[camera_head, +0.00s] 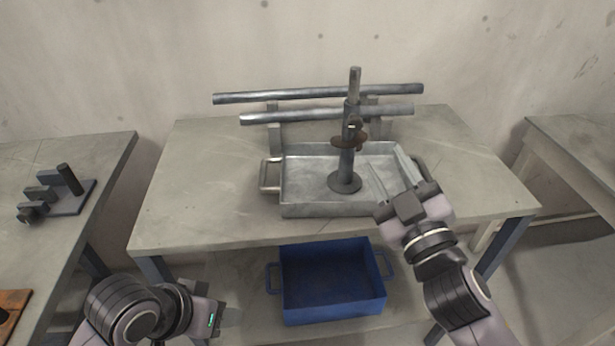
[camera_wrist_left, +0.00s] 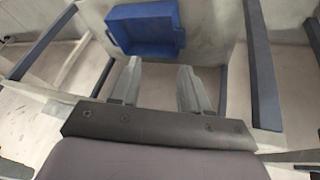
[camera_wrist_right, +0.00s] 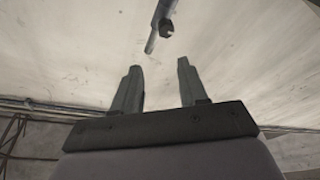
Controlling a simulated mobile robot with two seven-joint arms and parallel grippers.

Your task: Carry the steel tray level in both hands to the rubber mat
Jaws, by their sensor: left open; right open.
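The steel tray (camera_head: 300,208) lies flat on the middle table, with a bar handle (camera_head: 265,178) at its left end. Its right handle is partly hidden by my right arm. A dark metal post on a round base (camera_head: 344,183) stands upright in the tray. My right gripper (camera_head: 392,180) is open and overlaps the tray's right front part in the head view; contact cannot be told. My left gripper (camera_wrist_left: 160,65) is open and empty, low in front of the table and away from the tray. I cannot make out a rubber mat.
Two long steel bars (camera_head: 318,93) rest on supports behind the tray. A blue bin (camera_head: 333,308) sits below the tabletop, in front of my left gripper. A left table (camera_head: 92,155) holds a dark block fixture (camera_head: 70,203). A bare table (camera_head: 590,150) stands at right.

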